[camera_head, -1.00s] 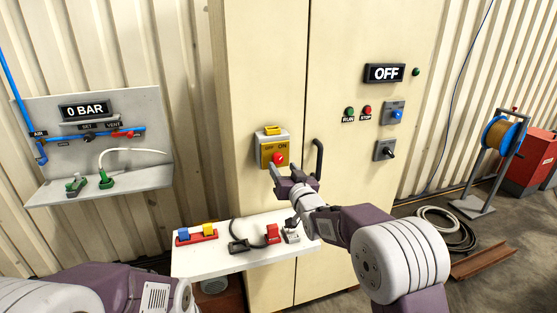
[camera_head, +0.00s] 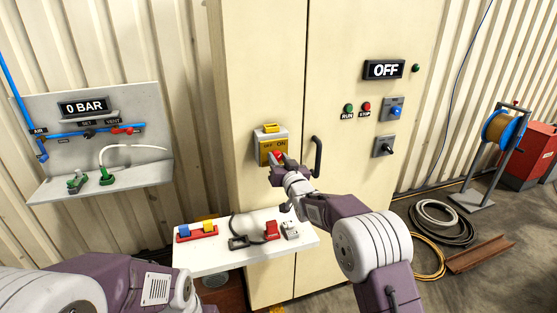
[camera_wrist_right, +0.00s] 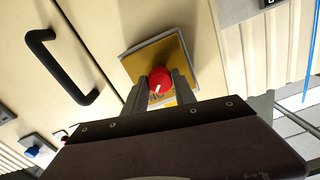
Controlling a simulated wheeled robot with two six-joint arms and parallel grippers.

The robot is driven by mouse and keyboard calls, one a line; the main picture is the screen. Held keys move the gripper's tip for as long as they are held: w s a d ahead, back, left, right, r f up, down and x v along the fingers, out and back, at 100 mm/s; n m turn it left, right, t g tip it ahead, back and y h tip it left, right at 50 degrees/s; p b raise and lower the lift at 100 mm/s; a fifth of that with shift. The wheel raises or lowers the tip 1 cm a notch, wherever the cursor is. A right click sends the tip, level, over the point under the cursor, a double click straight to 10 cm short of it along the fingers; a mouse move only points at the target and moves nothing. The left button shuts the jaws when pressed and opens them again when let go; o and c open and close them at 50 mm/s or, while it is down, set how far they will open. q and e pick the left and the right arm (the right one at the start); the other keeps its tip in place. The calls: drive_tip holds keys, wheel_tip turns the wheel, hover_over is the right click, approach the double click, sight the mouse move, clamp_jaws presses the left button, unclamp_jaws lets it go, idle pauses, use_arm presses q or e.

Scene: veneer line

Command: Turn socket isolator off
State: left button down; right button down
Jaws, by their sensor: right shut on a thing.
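The socket isolator (camera_head: 265,148) is a grey box with a yellow face marked OFF and ON and a red knob, mounted on the cream cabinet door. In the right wrist view the red knob (camera_wrist_right: 160,80) sits between my two fingers, with a white mark pointing down and left. My right gripper (camera_head: 277,160) is shut on the knob, and it also shows in the right wrist view (camera_wrist_right: 161,90). The fingers hide part of the yellow plate (camera_wrist_right: 155,50). Of my left arm only links show at the lower left; its gripper is out of view.
A black door handle (camera_head: 318,157) stands just right of the isolator. A white shelf (camera_head: 215,262) below holds red, blue, yellow and grey plug parts. The OFF display (camera_head: 385,70) and its buttons are on the right door. A panel reading 0 BAR (camera_head: 84,107) is at left.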

drive_tip(key=shift+f+n+b, duration=0.15)
drive_tip(key=shift+n+b, duration=0.55)
drive_tip(key=shift+b, duration=0.35)
drive_tip(key=n+b, duration=0.4)
drive_tip(key=shift+n, duration=0.3)
drive_tip(key=n+b, duration=0.7)
drive_tip(key=n, duration=0.1)
drive_tip(key=shift+n+b, duration=0.9)
drive_tip(key=shift+n, duration=1)
